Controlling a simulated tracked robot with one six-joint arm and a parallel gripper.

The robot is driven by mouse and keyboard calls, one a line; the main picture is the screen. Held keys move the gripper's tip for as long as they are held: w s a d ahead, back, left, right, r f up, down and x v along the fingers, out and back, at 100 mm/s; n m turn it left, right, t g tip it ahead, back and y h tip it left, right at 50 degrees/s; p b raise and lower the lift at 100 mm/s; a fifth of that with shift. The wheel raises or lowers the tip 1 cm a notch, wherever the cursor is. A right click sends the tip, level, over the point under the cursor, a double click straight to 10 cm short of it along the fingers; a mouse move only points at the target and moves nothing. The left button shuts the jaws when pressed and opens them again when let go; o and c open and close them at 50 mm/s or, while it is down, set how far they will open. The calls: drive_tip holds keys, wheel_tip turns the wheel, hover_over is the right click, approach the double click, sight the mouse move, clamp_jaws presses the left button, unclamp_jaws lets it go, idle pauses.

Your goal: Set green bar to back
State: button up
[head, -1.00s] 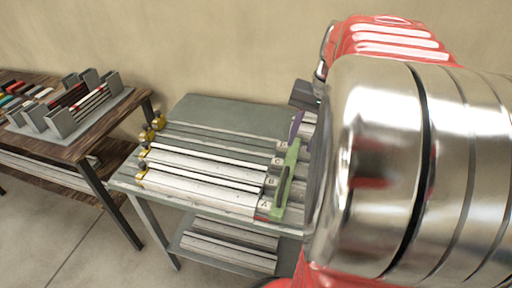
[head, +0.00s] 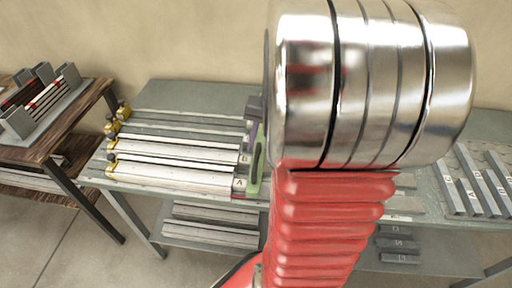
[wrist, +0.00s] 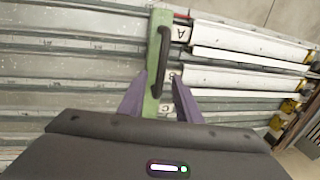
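The green bar (head: 257,168) with a black handle lies across the label ends of the pale profiles on the bench, near labels A and B. In the wrist view the green bar (wrist: 152,75) runs from the top centre down between my fingers, its black handle (wrist: 163,62) on its right side. My gripper (wrist: 158,85) is open, one purple finger on each side of the bar's lower part. The left finger is very close to the bar; I cannot tell if it touches. My arm hides part of the bench in the head view.
White and grey profiles (head: 170,176) lie on the bench, with yellow-and-black clamps (head: 111,130) at their left ends. Labelled grey bars (head: 475,185) lie at the bench's right. A wooden table (head: 90,110) with a grey rack stands left. More profiles (head: 212,226) lie on the lower shelf.

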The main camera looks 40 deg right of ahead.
drive_tip(key=shift+w+a+f, duration=0.1)
drive_tip(key=shift+w+f, duration=0.05)
drive_tip(key=shift+f, duration=0.85)
drive_tip(key=shift+c, duration=0.7)
clamp_jaws()
